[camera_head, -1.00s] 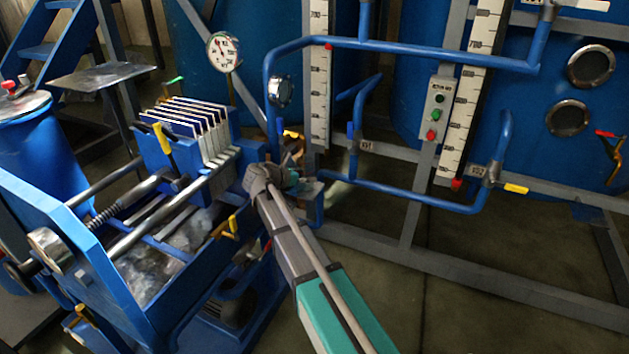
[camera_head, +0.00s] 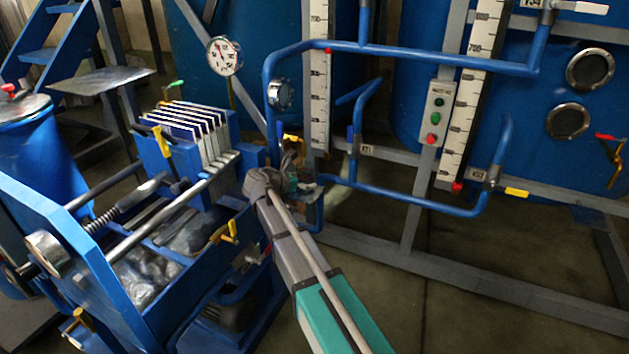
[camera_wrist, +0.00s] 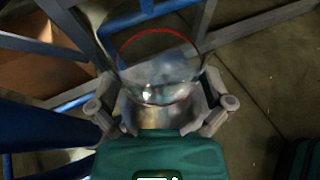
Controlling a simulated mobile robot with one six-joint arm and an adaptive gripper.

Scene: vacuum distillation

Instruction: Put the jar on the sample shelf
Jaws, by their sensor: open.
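A clear glass jar (camera_wrist: 160,75) with a red ring shows in the upper middle of the wrist view. My gripper (camera_wrist: 163,108) is open, with a grey finger on each side of the jar's near end. I cannot tell whether either finger touches the glass. In the head view my gripper (camera_head: 291,182) is small, at the far end of my arm beside the blue pipework. The jar cannot be made out there. I cannot pick out the sample shelf with certainty in either view.
A blue filter press (camera_head: 150,215) with white plates stands close on the left of my arm. Blue pipes (camera_head: 400,200) and a grey frame (camera_head: 460,280) stand at the right. A gauge (camera_head: 223,56) is behind. Open floor (camera_head: 440,325) lies at the lower right.

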